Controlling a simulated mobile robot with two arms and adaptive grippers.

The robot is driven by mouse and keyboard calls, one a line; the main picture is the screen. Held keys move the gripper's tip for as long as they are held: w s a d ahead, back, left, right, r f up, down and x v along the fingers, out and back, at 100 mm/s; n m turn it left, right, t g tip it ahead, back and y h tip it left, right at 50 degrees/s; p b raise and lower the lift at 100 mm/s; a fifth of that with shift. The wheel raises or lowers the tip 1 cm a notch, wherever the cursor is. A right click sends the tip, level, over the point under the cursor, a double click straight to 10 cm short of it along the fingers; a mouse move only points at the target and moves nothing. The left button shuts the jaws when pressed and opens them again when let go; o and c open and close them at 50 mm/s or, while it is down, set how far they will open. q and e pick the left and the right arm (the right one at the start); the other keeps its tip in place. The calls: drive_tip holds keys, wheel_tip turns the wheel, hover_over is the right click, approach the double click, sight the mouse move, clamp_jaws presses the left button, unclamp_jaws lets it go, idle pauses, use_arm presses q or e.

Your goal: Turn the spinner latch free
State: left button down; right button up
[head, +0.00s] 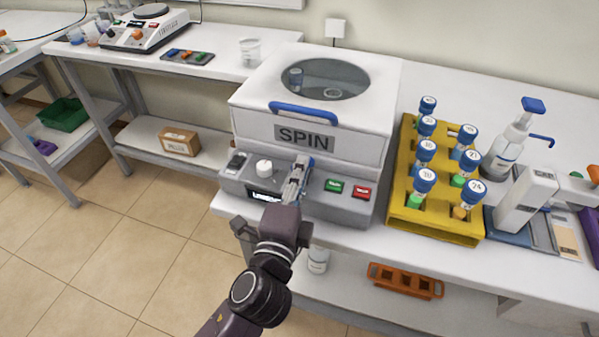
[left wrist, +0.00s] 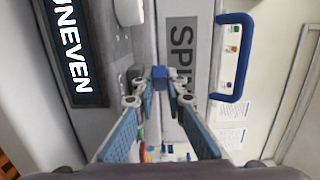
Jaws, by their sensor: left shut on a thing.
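The spinner (head: 350,145) is a white box marked SPIN, with a round window in its lid and a blue lid handle (head: 303,112). The lid looks closed. My left gripper (head: 299,170) is at the spinner's front, between the white knob (head: 264,167) and the green button. In the left wrist view, my left gripper (left wrist: 160,88) is shut on a small blue latch (left wrist: 159,74) below the SPIN label. The fingers mostly hide the latch in the head view. The spinner's display (left wrist: 72,50) reads UNEVEN. My right gripper is not in view.
A green button (head: 334,186) and a red button (head: 361,192) sit right of the gripper on the front panel. A yellow rack (head: 400,190) of blue-capped tubes stands right of the spinner. A pump bottle (head: 508,150) stands beyond it.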

use_arm(q)
drive_tip(key=shift+r+n+y, duration=0.25)
drive_tip(key=shift+n+y, duration=0.05)
drive_tip(key=shift+y, duration=0.1)
drive_tip(key=c, duration=2.2)
unclamp_jaws()
drive_tip(key=shift+w, duration=0.1)
drive_tip(key=shift+c, duration=0.2)
drive_tip(key=shift+w+f, duration=0.1)
drive_tip(key=shift+f, duration=0.1)
drive_tip(key=s+a, duration=0.2)
drive_tip(key=s, duration=1)
drive_tip(key=shift+w, duration=0.1)
